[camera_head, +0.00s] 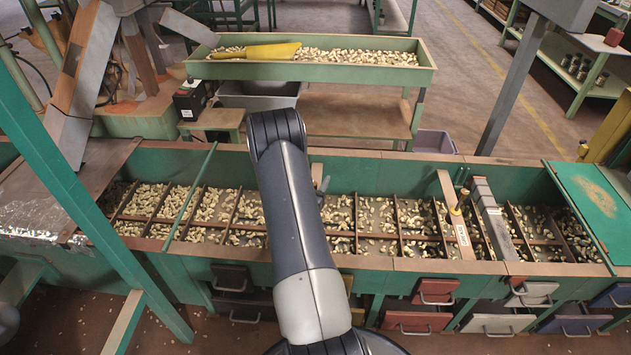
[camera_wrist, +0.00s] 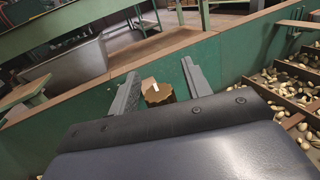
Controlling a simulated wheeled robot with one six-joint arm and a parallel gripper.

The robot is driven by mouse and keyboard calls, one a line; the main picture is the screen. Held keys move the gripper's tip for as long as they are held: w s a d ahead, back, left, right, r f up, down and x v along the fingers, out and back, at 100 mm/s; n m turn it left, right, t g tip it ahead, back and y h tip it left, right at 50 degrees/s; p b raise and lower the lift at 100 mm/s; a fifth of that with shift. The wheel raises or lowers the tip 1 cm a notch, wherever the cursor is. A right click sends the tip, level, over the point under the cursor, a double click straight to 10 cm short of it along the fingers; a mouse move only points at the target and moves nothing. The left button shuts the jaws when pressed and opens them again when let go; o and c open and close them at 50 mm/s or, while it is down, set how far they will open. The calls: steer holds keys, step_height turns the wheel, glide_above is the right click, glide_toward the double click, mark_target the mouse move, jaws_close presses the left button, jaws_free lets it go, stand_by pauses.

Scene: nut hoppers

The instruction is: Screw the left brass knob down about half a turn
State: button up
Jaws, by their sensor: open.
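A brass-coloured, many-sided knob (camera_wrist: 158,94) with a small white mark shows in the wrist view, with its lower part hidden behind my wrist housing. My gripper (camera_wrist: 160,70) is open, with one grey finger on each side of the knob in the picture. I see gaps between the knob and both fingers; I cannot tell whether the fingers are level with it. In the head view my arm hides this knob and most of the gripper. Another brass-coloured knob (camera_head: 460,206) stands on a wooden crossbar farther right, well away from my gripper.
A long green hopper trough (camera_head: 375,266) with dividers and nuts runs across the head view. A wooden crossbar (camera_head: 447,190) and a grey bar (camera_head: 494,218) span it at the right. A raised green tray (camera_head: 350,75) stands behind. A slanted green post (camera_head: 70,190) stands left.

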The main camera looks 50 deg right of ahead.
steer(key=shift+c, duration=0.5)
steer(key=c, duration=0.9)
steer(key=shift+m+g, duration=0.3)
steer(key=shift+g, duration=0.2)
